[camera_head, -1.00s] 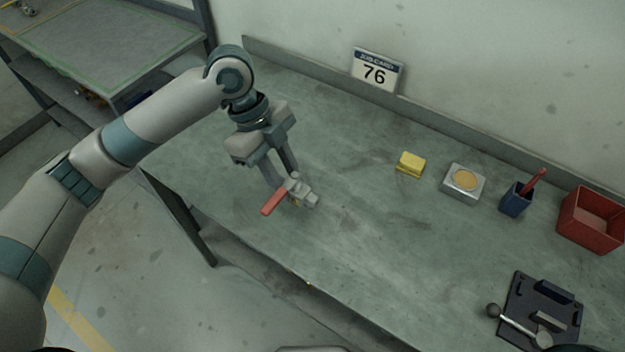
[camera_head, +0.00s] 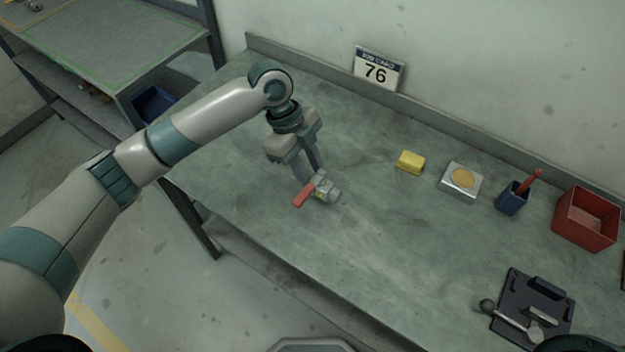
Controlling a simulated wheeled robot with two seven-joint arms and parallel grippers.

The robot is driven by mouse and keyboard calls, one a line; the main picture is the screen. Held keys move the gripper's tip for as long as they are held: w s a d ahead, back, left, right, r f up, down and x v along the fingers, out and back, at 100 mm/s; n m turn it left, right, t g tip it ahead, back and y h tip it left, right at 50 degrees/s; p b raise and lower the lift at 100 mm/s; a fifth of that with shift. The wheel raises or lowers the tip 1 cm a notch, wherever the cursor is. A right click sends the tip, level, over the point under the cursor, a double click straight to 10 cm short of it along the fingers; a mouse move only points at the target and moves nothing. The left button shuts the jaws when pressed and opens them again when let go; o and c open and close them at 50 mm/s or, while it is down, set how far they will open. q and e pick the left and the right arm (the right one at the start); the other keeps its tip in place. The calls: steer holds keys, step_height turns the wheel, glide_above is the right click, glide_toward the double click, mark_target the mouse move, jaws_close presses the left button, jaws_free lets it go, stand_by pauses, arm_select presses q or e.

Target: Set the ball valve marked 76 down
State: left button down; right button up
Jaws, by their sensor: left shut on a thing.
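The ball valve (camera_head: 328,191) is a small grey metal body with a red lever handle (camera_head: 304,195) pointing to the lower left. My left gripper (camera_head: 313,180) is shut on the valve, fingers pointing down, over the left part of the grey-green workbench (camera_head: 400,262). I cannot tell whether the valve touches the bench top. A white job card marked 76 (camera_head: 378,69) stands at the back of the bench against the wall. No number is readable on the valve itself. My right gripper is not in view.
On the bench to the right are a yellow block (camera_head: 410,162), a grey box with a tan disc (camera_head: 461,181), a blue cup with a red pen (camera_head: 512,197), a red bin (camera_head: 585,219) and a black fixture (camera_head: 535,306). The bench around the valve is clear. Another table (camera_head: 115,50) stands at upper left.

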arm_select(q)
step_height(320, 180, down, 2)
steer(key=shift+f+p, duration=0.2)
steer(key=shift+p, duration=0.25)
steer(key=shift+f, duration=0.1)
steer(key=c, duration=1.4)
jaws_free()
steer(key=shift+f, duration=0.15)
steer(key=shift+r, duration=0.2)
